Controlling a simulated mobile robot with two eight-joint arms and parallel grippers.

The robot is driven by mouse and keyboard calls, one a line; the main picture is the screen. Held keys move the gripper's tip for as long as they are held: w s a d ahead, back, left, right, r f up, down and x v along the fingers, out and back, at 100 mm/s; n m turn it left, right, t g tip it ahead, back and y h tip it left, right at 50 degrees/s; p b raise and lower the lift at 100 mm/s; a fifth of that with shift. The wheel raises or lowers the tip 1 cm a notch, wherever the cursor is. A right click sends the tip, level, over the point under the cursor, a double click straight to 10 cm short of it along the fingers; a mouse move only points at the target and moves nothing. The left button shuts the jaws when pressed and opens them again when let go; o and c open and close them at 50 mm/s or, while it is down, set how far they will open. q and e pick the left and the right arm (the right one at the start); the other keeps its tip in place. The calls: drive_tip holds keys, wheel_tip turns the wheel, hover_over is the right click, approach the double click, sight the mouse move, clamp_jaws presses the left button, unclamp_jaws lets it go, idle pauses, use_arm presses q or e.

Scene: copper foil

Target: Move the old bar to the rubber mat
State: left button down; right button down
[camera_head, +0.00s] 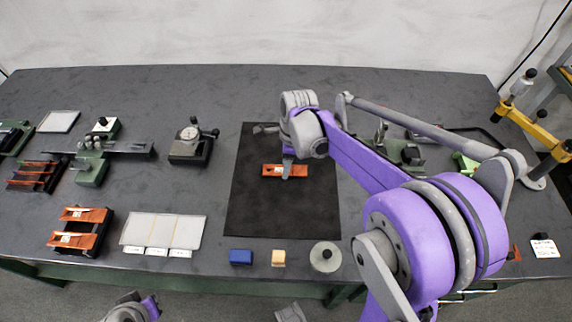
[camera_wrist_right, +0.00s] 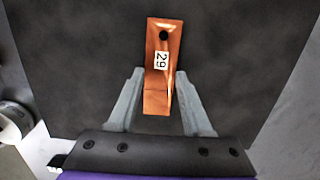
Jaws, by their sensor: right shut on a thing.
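A flat copper bar (camera_head: 272,170) with a dark hole and a white label reading 29 is over the black rubber mat (camera_head: 270,215). In the right wrist view the bar (camera_wrist_right: 158,88) points away from the gripper, with the mat (camera_wrist_right: 80,60) behind it. My right gripper (camera_head: 287,172) is shut on the near part of the bar, a finger on each side. I cannot tell whether the bar touches the mat or is just above it. My left gripper is not clearly in view.
A black holder with copper bars (camera_head: 80,231) stands front left, beside pale labelled plates (camera_head: 163,231). A dial gauge stand (camera_head: 192,146) is left of the mat. A blue block (camera_head: 240,257), a tan block (camera_head: 278,258) and a round grey weight (camera_head: 325,257) line the front edge.

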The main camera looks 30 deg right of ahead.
drive_tip(key=shift+f, duration=0.25)
drive_tip(key=shift+f, duration=0.15)
drive_tip(key=shift+c, duration=1.7)
unclamp_jaws()
drive_tip(key=shift+r, duration=0.65)
wheel_tip(320, 180, up, 11)
drive_tip(key=d+p, duration=0.1)
drive_tip(key=s+a+f+n+t, duration=0.1)
drive_tip(key=s+a+f+n, duration=0.2)
drive_tip(key=s+n, duration=0.2)
drive_tip(key=s+a+f+n+t, duration=0.2)
drive_tip(key=s+n, duration=0.4)
drive_tip(key=n, duration=0.4)
drive_tip(key=s+a+f+n+t+h, duration=0.1)
drive_tip(key=s+a+f+n, duration=0.2)
drive_tip(key=s+n, duration=0.3)
drive_tip(key=shift+a+f+n, duration=0.35)
drive_tip(key=shift+f+n, duration=0.3)
drive_tip(key=shift+n, duration=0.65)
drive_tip(key=shift+f+n, duration=0.1)
drive_tip(key=shift+n, duration=0.2)
